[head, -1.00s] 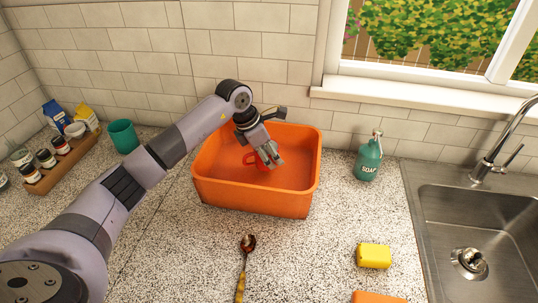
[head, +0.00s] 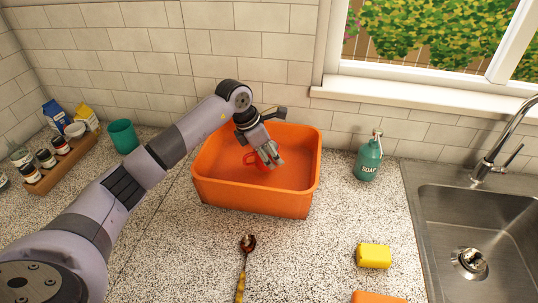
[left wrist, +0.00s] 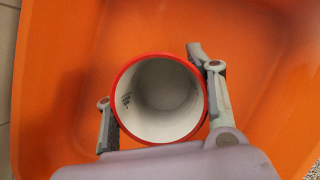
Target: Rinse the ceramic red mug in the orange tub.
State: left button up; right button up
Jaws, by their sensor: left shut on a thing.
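The orange tub (head: 255,201) stands on the speckled counter in the head view and fills most of the left wrist view (left wrist: 55,60). My left gripper (head: 270,158) reaches down into the tub. In the left wrist view its two fingers (left wrist: 160,105) are on either side of the red mug and shut on it. The red mug (left wrist: 162,57) shows a red rim and a white, empty-looking inside, with its mouth facing the camera. In the head view only part of the red mug (head: 250,158) shows beside the fingers. I cannot tell whether it touches the tub floor.
A green soap bottle (head: 368,160) stands right of the tub, before the sink (head: 430,235). A spoon (head: 243,262) and a yellow sponge (head: 374,256) lie in front. A teal cup (head: 123,136) and a wooden rack (head: 62,164) with jars stand left.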

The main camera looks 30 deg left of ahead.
pick_arm(q)
notch_tip(320, 180, up, 12)
jog(key=p, duration=0.7)
jog(key=shift+r, duration=0.2)
dwell(0.7)
jog(key=shift+r, duration=0.1)
dwell(1.9)
notch_tip(320, 180, up, 4)
jog(key=shift+f+p, duration=0.1)
jog(key=shift+p, duration=1.05)
